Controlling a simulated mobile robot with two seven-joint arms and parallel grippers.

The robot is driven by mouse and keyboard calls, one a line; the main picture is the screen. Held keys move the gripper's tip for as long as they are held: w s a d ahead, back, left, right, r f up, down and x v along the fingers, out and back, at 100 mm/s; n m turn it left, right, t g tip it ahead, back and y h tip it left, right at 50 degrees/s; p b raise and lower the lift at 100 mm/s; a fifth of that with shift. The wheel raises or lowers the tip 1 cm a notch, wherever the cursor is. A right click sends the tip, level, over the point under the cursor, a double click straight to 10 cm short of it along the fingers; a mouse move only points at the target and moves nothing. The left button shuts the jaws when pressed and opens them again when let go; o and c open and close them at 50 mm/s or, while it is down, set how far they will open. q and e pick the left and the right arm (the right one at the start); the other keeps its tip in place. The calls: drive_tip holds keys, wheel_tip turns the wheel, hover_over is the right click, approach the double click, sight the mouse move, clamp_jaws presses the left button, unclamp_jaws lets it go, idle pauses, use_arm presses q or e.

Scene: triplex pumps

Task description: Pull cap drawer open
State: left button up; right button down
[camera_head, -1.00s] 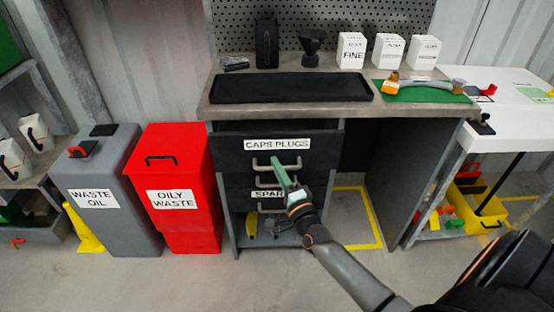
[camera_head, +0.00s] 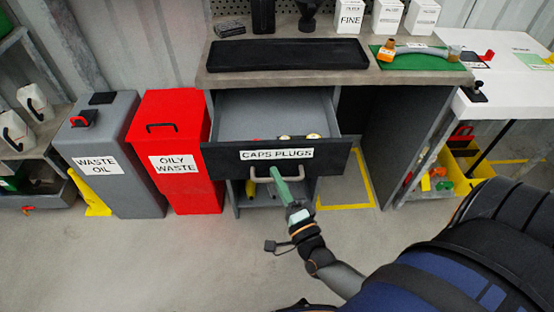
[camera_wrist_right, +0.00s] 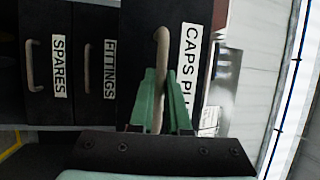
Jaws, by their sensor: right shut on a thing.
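The drawer labelled CAPS PLUGS (camera_head: 226,158) is pulled out from under the workbench in the head view. Its grey inside shows, with a few small items near the front wall. Its handle (camera_head: 262,180) is a pale bar below the label. My right gripper (camera_head: 275,172) is shut on this handle. In the right wrist view the green fingers (camera_wrist_right: 159,88) stand on both sides of the handle (camera_wrist_right: 161,60). My left gripper is not in view.
SPARES (camera_wrist_right: 45,70) and FITTINGS (camera_wrist_right: 95,80) drawers are shut. A red oily waste bin (camera_head: 170,135) stands close left of the open drawer, beside a grey waste oil bin (camera_head: 103,140). A black tray (camera_head: 290,55) lies on the bench. Floor in front is clear.

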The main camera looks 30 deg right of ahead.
idle(0.3)
drive_tip(key=c, duration=0.9)
unclamp_jaws()
drive_tip(key=v, duration=1.2)
drive_tip(key=shift+s+f, duration=0.1)
drive_tip(key=shift+s, duration=0.2)
